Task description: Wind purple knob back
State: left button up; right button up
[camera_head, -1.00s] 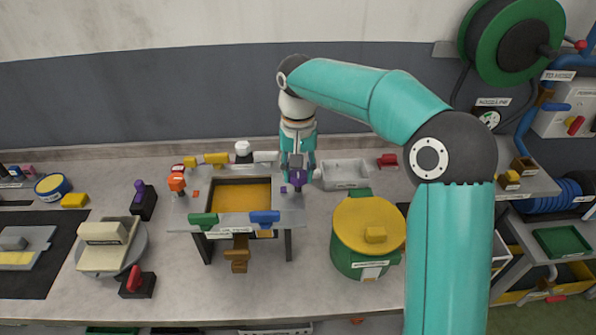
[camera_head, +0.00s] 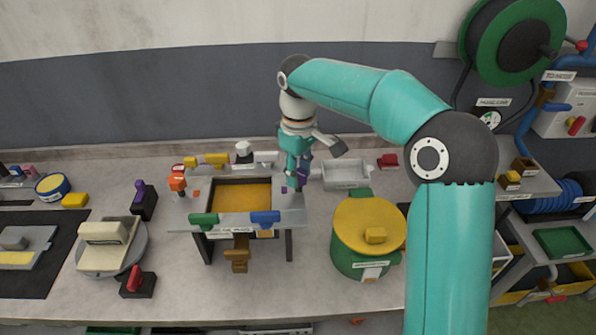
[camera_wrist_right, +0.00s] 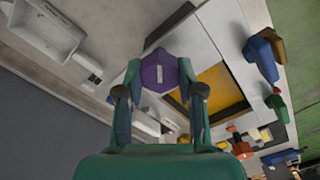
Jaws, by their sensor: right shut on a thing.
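The purple knob (camera_head: 302,176) stands at the right rear corner of the grey frame fixture (camera_head: 290,213). In the right wrist view the purple knob (camera_wrist_right: 160,72) shows a white mark on its top and sits between the two fingers. My right gripper (camera_head: 297,181) points down over the knob and is shut on it. In the wrist view the fingertips of my right gripper (camera_wrist_right: 160,88) touch the knob on both sides. My left gripper is not in view.
The fixture carries an orange knob (camera_head: 177,183), a green handle (camera_head: 203,220) and a blue handle (camera_head: 265,217) around a yellow recess (camera_head: 240,196). A green pot with a yellow lid (camera_head: 368,230) stands at right. A grey tray (camera_head: 346,174) lies behind it.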

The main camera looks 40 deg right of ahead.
jog(key=n, duration=0.6)
jog(key=shift+w+r+n, duration=0.1)
jog(key=shift+r+n, duration=0.05)
jog(key=shift+n, duration=0.25)
dwell(0.3)
jog(key=o, duration=1.2)
jog(key=shift+c, duration=0.2)
notch_tip(320, 180, up, 12)
jog(key=shift+f, duration=0.2)
